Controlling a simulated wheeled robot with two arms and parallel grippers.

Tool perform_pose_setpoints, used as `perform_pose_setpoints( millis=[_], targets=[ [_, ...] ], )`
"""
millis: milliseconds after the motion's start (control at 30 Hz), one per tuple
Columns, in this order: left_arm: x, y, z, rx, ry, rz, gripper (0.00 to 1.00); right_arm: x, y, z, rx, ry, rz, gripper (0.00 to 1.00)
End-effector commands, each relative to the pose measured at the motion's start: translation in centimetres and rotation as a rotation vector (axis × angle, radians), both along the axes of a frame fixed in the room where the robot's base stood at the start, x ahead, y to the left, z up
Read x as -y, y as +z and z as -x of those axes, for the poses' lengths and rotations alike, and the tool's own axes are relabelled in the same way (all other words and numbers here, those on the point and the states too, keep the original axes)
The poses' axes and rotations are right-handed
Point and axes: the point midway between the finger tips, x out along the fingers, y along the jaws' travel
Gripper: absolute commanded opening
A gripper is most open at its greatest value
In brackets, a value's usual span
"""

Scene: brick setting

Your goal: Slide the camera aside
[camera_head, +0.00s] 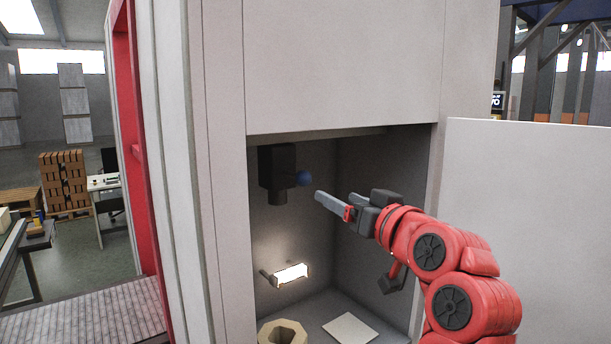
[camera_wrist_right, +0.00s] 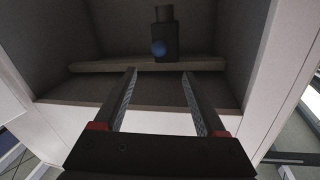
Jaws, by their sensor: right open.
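The camera (camera_head: 277,167) is a dark box with a shorter lens part below, mounted high inside the cabinet opening. A blue ball-shaped knob (camera_head: 304,178) sticks out from its right side. In the right wrist view the camera (camera_wrist_right: 166,34) stands beyond the fingers, with the blue knob (camera_wrist_right: 158,47) facing me. My right gripper (camera_head: 335,206) is just right of the knob in the head view, apart from it. In the right wrist view its two fingers (camera_wrist_right: 158,84) are spread with nothing between them. My left gripper is not in view.
The cabinet (camera_head: 222,150) has a frame around the opening, and its open door (camera_head: 530,220) stands at the right. Inside, a lit lamp (camera_head: 290,273), a hollow octagonal part (camera_head: 283,333) and a pale square plate (camera_head: 350,328) sit below the camera. A beam (camera_wrist_right: 90,66) runs behind the fingers.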

Motion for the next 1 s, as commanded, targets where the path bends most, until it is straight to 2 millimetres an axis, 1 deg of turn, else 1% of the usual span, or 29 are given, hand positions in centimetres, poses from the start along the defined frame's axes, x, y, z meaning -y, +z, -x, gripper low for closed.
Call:
perform_pose_setpoints(
  millis=[33, 300, 600, 800, 1000],
  targets=[
    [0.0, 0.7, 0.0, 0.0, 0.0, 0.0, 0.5, -0.3, 0.3, -0.8, -0.003, -0.002, 0.0, 0.73],
    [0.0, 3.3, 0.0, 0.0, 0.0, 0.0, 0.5, -2.5, 0.4, -5.9, -0.003, -0.005, 0.0, 0.73],
    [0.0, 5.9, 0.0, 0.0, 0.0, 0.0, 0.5, -4.7, 0.4, -10.6, 0.0, -0.006, 0.003, 0.73],
    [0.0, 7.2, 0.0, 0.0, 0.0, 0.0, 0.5, -5.9, 0.3, -13.0, 0.0, -0.005, 0.002, 0.73],
    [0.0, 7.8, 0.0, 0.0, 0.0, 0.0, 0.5, -6.5, 0.1, -14.4, 0.0, -0.004, 0.0, 0.73]
  ],
)
